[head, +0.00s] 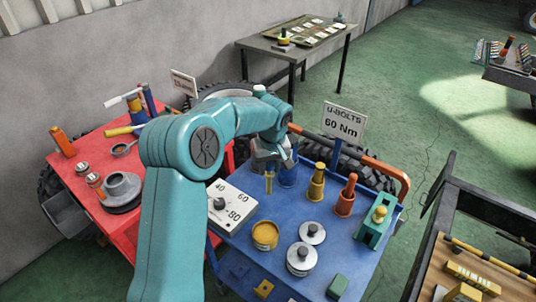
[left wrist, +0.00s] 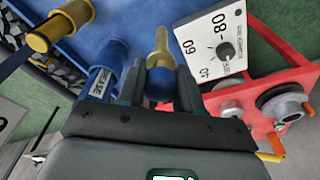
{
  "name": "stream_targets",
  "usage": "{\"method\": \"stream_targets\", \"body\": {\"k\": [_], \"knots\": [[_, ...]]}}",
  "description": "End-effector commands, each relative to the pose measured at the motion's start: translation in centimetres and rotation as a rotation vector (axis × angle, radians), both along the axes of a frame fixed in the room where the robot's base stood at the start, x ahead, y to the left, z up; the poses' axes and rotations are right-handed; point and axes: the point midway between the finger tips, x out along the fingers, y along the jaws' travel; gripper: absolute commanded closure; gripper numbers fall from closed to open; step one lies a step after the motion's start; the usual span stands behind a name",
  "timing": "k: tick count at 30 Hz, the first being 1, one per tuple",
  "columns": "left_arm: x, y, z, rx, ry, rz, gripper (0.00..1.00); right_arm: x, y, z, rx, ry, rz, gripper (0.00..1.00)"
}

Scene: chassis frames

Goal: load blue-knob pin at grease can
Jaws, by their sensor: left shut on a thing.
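My left gripper (head: 269,166) is shut on the blue-knob pin and holds it above the blue cart top. In the left wrist view the pin's blue knob (left wrist: 160,84) sits between the fingers (left wrist: 160,88), and its brass shaft (left wrist: 161,46) points away from the gripper. In the head view the shaft (head: 269,184) hangs below the fingers, and the knob is mostly hidden. The open grease can (head: 265,235), with yellow grease in it, stands on the blue cart nearer the camera than the pin, apart from it. My right gripper is not in view.
A blue cylinder (head: 288,173) stands close beside the gripper. Yellow (head: 316,186) and orange (head: 345,196) knobbed pieces stand to its right. A white dial board (head: 231,206) lies left of the grease can, and a grey-lidded can (head: 301,259) stands right of it.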

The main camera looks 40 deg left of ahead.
Motion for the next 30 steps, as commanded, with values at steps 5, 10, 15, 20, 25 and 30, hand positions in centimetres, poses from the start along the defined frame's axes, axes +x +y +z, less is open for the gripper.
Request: {"method": "stream_targets", "body": {"k": [5, 10, 15, 20, 25, 30], "knots": [[-2.3, -2.2, -0.6, -0.004, 0.006, -0.043, 0.95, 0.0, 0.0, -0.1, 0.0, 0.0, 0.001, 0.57], [-5.2, -4.4, -0.8, -0.01, 0.009, -0.089, 0.95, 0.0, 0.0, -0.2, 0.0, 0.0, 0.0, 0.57], [-7.6, -5.9, -0.4, -0.012, 0.003, -0.124, 0.95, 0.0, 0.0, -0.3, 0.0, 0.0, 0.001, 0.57], [-8.4, -6.2, -0.4, -0.012, 0.001, -0.133, 0.95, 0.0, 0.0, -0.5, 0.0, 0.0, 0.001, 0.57], [-8.4, -6.0, -1.6, -0.012, 0.002, -0.133, 0.95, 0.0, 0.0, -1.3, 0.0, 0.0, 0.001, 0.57], [-8.4, -6.0, -3.5, -0.013, 0.003, -0.133, 0.95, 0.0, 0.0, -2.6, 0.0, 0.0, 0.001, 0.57]]}}
